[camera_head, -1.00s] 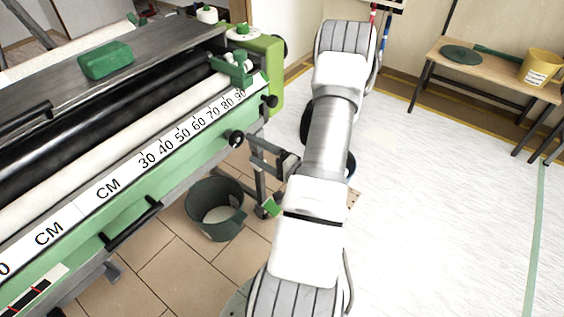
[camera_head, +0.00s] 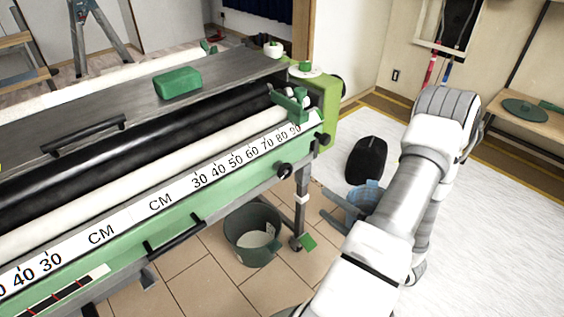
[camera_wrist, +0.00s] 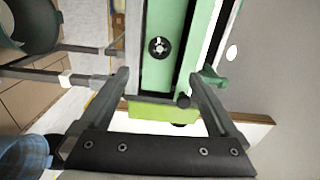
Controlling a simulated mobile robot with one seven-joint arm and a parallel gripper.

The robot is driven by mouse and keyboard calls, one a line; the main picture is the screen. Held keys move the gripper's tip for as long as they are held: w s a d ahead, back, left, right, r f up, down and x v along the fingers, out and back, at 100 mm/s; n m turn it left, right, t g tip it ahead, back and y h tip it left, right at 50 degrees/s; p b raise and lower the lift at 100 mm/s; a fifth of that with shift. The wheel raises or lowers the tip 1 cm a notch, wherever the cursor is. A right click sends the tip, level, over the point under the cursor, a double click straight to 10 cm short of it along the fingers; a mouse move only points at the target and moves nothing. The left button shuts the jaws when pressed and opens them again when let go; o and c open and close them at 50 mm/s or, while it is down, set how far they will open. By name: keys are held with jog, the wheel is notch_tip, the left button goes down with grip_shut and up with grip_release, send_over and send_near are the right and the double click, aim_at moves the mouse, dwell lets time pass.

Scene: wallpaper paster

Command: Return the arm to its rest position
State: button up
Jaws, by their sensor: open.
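My arm (camera_head: 404,195) reaches from the bottom of the head view up to a bend at the upper right, to the right of the green wallpaper paster (camera_head: 225,180). My gripper (camera_wrist: 160,84) shows in the wrist view with its two dark fingers spread wide and nothing between them. Beyond the fingers are the paster's green end (camera_wrist: 163,20) and a black knob. The gap between fingers and machine is hard to judge. In the head view the arm hides much of the gripper.
A dark green bucket (camera_head: 252,235) stands on the tiles under the paster's end. A wooden table (camera_head: 530,105) stands at the right. White floor covering lies open around the arm.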

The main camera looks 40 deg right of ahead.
jog(key=w+a+r+n+g+y, duration=0.3)
jog(key=a+r+y, duration=0.15)
jog(key=a, duration=0.25)
jog(key=w+a+r+n+g+y, duration=0.3)
jog(key=a+y, duration=0.2)
jog(key=a, duration=0.2)
jog(key=s+a+r+n+g+h, duration=0.2)
jog(key=a+n+g, duration=0.2)
jog(key=a+g, duration=0.3)
jog(key=s+a+r+n+g+h, duration=0.2)
jog(key=s+a+r+n+g, duration=0.15)
jog(key=a, duration=0.45)
notch_tip(320, 180, up, 32)
jog(key=s+d+n+t+h+p, duration=0.1)
jog(key=h+p, duration=0.5)
jog(key=p, duration=1.5)
jog(key=s+n+t, duration=0.1)
jog(key=n+t, duration=0.1)
jog(key=t, duration=0.1)
jog(key=shift+s+r+h, duration=0.25)
jog(key=shift+s+h, duration=0.1)
jog(key=shift+s, duration=0.05)
